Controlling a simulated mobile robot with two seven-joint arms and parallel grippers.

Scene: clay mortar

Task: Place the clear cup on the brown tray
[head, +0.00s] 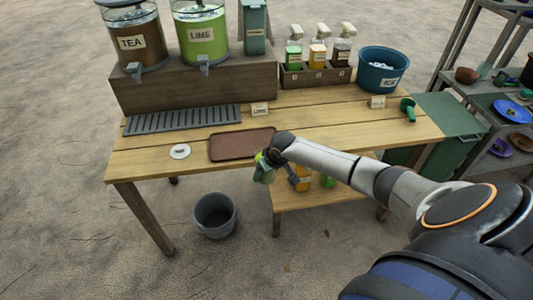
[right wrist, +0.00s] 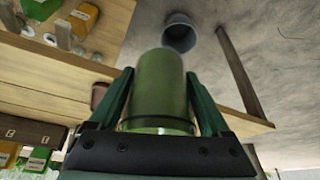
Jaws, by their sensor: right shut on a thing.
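The brown tray (head: 228,147) lies flat on the wooden table near its front edge, and nothing shows on it. My right gripper (head: 266,160) is just in front of the table edge, by the tray's right front corner. It is shut on a green-looking see-through cup (right wrist: 163,90), which sits between both fingers in the right wrist view. In the head view the cup (head: 262,176) is small and partly hidden by the gripper. Whether its green is a drink inside I cannot tell. My left gripper is not in view.
A white disc (head: 180,151) lies left of the tray. A grey drip grate (head: 182,119), drink dispensers (head: 200,35), a bottle rack (head: 315,76) and a blue ice bucket (head: 382,70) stand behind. A grey bucket (head: 214,215) is on the ground. A lower shelf (head: 290,222) sits under the table.

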